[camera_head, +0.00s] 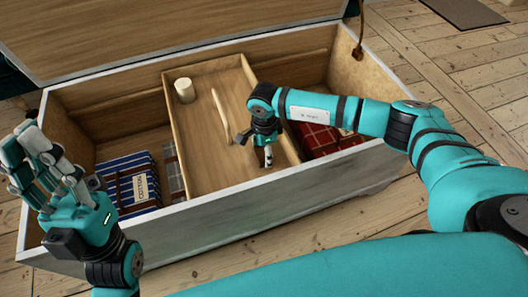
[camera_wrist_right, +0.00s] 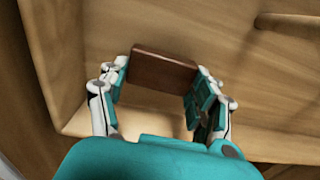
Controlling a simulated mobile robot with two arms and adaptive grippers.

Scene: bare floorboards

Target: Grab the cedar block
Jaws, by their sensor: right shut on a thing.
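The cedar block (camera_wrist_right: 162,70) is a small reddish-brown block in the right wrist view, between the fingers of my right gripper (camera_wrist_right: 160,85). My right gripper is shut on it, with fingers at its left and right ends. In the head view my right gripper (camera_head: 267,160) points down inside the wooden tray (camera_head: 205,135), near its front end. The block is hidden there by the hand. My left gripper (camera_head: 42,165) is raised, empty and open at the left, over the chest's front left corner.
The open wooden chest (camera_head: 230,222) surrounds the tray, its lid (camera_head: 150,30) tilted back. A pale cylinder (camera_head: 184,90) and a thin wooden stick (camera_head: 221,118) are in the tray. Blue striped bundles (camera_head: 130,180) lie left, red plaid cloth (camera_head: 318,138) right.

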